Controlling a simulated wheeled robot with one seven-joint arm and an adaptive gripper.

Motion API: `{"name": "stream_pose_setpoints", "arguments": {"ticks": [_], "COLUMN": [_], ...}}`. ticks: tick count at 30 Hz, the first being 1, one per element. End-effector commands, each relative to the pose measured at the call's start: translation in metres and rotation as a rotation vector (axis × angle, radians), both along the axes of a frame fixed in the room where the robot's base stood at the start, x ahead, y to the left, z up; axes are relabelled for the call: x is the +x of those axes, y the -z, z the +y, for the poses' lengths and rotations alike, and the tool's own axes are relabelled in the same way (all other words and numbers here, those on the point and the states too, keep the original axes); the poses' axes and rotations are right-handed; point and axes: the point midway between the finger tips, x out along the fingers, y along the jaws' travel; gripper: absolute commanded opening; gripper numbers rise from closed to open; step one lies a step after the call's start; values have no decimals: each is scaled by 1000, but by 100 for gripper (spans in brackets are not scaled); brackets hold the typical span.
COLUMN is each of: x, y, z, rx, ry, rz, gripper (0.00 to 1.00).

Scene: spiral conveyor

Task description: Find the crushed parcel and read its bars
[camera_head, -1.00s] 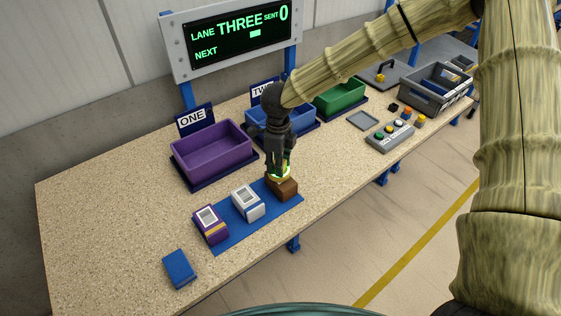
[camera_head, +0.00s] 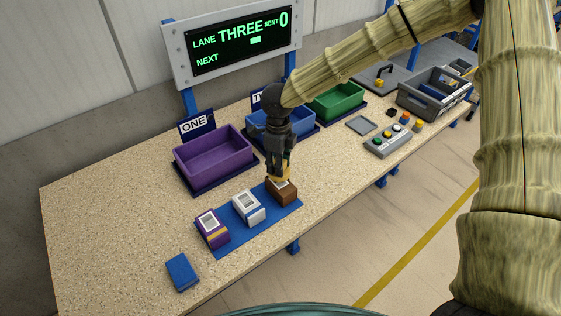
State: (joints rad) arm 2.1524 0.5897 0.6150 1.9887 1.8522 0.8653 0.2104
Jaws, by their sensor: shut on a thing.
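Each shows a pale label on top; the brown one's is partly hidden. I cannot tell from here which parcel is crushed. My gripper (camera_head: 280,170) points down just above the brown parcel. It is shut on a small yellow thing (camera_head: 286,167), mostly hidden by the fingers. I cannot tell whether this touches the parcel.
A purple bin (camera_head: 213,163) marked ONE, a blue bin (camera_head: 300,124) and a green bin (camera_head: 336,102) stand behind. A screen (camera_head: 235,38) reads LANE THREE, SENT 0, NEXT. A button box (camera_head: 387,144) and grey crate (camera_head: 432,103) are right; a blue block (camera_head: 182,271) lies front left.

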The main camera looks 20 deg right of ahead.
Motion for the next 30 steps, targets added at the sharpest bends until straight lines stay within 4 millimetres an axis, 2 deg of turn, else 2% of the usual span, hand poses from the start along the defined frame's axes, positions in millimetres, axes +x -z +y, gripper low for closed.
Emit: {"name": "stream_pose_setpoints", "arguments": {"ticks": [1, 15, 24, 25, 28, 30], "x": [0, 0, 0, 0, 0, 0], "y": [-8, -43, -44, -44, -44, -44], "z": [0, 0, 0, 0, 0, 0], "rx": [0, 0, 0, 0, 0, 0], "ry": [0, 0, 0, 0, 0, 0], "rz": [0, 0, 0, 0, 0, 0], "gripper": [14, 14, 14, 32, 15, 15]}}
